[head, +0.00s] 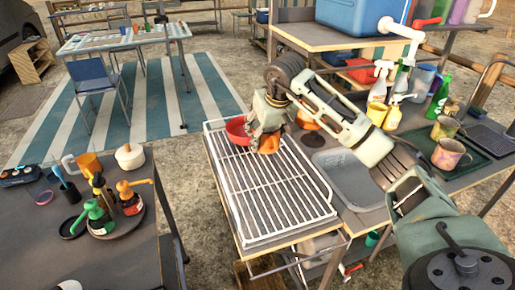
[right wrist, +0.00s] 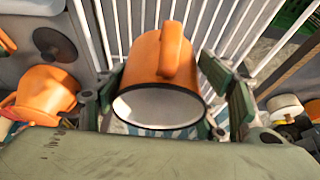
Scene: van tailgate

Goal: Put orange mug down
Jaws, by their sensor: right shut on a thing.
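The orange mug (right wrist: 165,65) is between the fingers of my right gripper (right wrist: 165,95) in the right wrist view. Its white inside and dark rim face the camera, and its handle is on the side away from the palm. In the head view, my right gripper (head: 268,122) is over the far part of the white wire rack (head: 272,190), with part of the orange mug (head: 268,147) showing below it. The gripper is shut on the mug. I cannot tell whether the mug's base touches the rack. My left gripper is out of view.
A red bowl (head: 236,131) is just left of the gripper. Another orange item (head: 308,119) is to its right, partly behind my arm. A sink (head: 350,180) lies right of the rack. The near rack is bare. A dark table (head: 120,255) with bottles stands at left.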

